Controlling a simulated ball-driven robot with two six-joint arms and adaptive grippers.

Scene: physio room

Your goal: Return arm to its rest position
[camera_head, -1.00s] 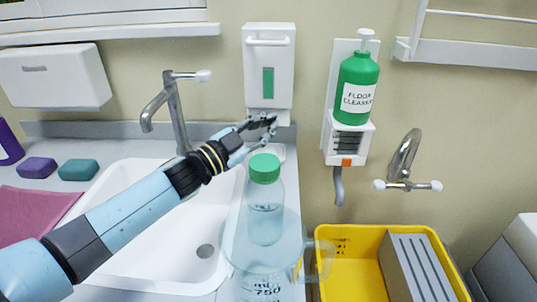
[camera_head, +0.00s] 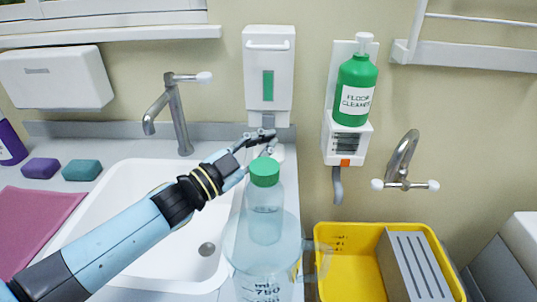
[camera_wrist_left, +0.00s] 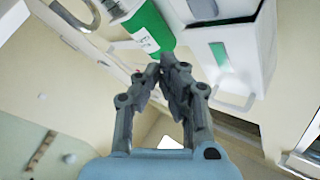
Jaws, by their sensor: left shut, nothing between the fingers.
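My left arm reaches in from the lower left in the head view, across the white sink. Its gripper (camera_head: 270,139) is shut and empty, just below the white wall dispenser (camera_head: 269,75) and behind the green cap of a clear bottle (camera_head: 264,205). In the left wrist view the gripper (camera_wrist_left: 160,66) shows with its fingertips together. Beyond it there are the green floor cleaner bottle (camera_wrist_left: 146,29) and the white dispenser (camera_wrist_left: 236,55). My right gripper does not show.
A yellow bucket (camera_head: 340,238) stands at the right, under a second tap (camera_head: 403,160). Two soap bars lie at the left.

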